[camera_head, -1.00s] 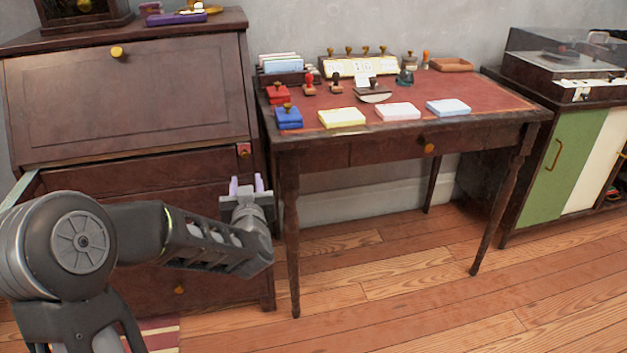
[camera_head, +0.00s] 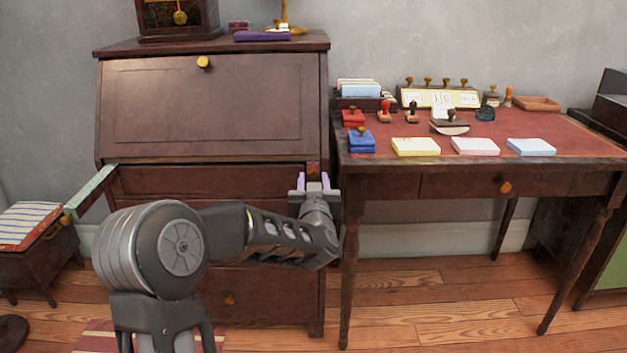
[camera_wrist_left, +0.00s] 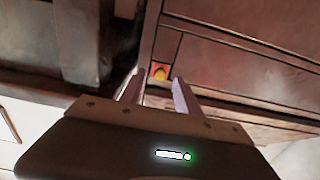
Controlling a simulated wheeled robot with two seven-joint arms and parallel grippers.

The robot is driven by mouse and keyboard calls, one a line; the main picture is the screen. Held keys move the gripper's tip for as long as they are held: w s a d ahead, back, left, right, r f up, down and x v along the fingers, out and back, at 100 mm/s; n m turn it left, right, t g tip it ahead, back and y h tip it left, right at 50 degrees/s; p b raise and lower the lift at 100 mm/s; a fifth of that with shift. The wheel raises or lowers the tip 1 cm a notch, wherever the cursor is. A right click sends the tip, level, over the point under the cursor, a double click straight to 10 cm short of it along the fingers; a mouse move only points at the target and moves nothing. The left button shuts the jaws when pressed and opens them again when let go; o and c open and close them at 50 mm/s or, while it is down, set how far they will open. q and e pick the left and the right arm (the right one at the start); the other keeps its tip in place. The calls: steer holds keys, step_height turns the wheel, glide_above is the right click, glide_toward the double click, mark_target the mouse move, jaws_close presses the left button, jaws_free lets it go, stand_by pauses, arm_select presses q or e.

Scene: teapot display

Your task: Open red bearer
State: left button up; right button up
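The red bearer (camera_head: 313,168) is the small red end face at the right edge of the dark wooden desk, just below its closed slanted lid. It sits flush or nearly flush with the desk front. In the left wrist view the red bearer (camera_wrist_left: 160,72) shows a yellow knob and lies just beyond the fingertips. My left gripper (camera_head: 312,182) is open, its two pale purple fingers apart and pointing at the bearer. Its fingers (camera_wrist_left: 157,88) hold nothing. Whether they touch the knob I cannot tell. My right gripper is not in view.
A green bearer (camera_head: 90,192) sticks out at the desk's left side. A writing table (camera_head: 480,165) with stamps and paper pads stands close on the right, its front leg near my left gripper. A striped stool (camera_head: 28,225) is far left. Floor in front of the table is clear.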

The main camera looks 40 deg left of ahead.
arm_select(q)
steer(key=shift+x, duration=1.15)
steer(key=shift+c, duration=0.2)
jaws_close()
stand_by(0.4)
